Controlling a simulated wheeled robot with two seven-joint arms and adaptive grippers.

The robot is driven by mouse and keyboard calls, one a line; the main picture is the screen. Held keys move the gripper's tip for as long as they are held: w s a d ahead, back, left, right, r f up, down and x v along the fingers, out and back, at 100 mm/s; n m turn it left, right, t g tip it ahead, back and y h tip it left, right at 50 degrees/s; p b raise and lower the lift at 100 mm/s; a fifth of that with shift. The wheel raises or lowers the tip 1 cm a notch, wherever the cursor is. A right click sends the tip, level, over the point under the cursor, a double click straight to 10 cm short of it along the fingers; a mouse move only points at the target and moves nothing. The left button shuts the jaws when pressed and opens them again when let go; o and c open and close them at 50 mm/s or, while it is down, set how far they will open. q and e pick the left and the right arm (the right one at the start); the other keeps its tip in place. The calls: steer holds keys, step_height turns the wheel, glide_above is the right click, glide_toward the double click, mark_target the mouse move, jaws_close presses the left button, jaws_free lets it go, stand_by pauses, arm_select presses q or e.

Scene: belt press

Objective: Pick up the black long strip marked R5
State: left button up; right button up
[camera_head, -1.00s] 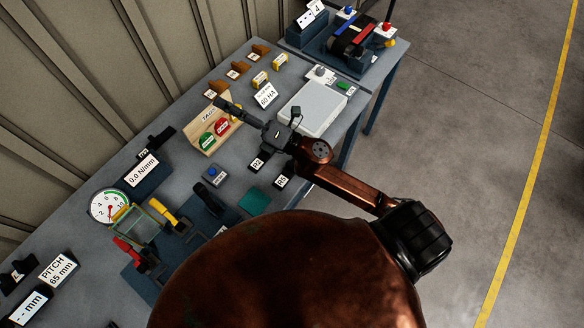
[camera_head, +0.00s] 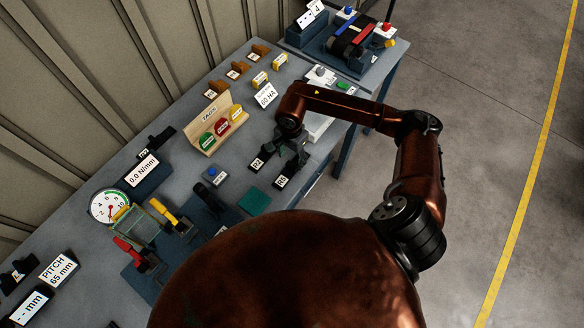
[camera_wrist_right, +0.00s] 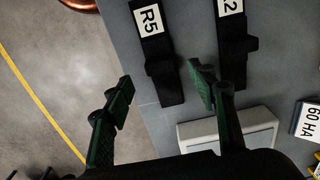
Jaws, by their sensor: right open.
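The black strip marked R5 (camera_wrist_right: 165,75) lies on the grey bench, and its white label faces up. It also shows in the head view (camera_head: 289,173), partly covered by my gripper. A similar black strip marked R2 (camera_wrist_right: 236,45) lies beside it, apart from it, to the right in the wrist view. My right gripper (camera_wrist_right: 161,78) is open and empty. Its two fingers point at the strips, one to each side of R5 in the picture. In the head view, the right gripper (camera_head: 290,150) hangs over the far ends of the strips. My left gripper is not in view.
A pale box (camera_wrist_right: 228,130) lies close to the strips, partly under my arm in the head view. A green pad (camera_head: 254,201), a wooden tag rack (camera_head: 215,140) and a dial gauge (camera_head: 109,206) stand on the bench. The bench edge is near R5.

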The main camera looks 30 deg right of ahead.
mark_target(291, 165)
steer(key=f, duration=0.3)
steer(key=f+p, duration=0.1)
steer(key=f, duration=0.2)
steer(key=shift+a+f+p, duration=0.2)
steer(key=shift+f+p, duration=0.1)
steer(key=shift+f, duration=0.05)
steer(key=shift+c, duration=0.4)
steer(key=c, duration=1.2)
steer(key=shift+r, duration=0.1)
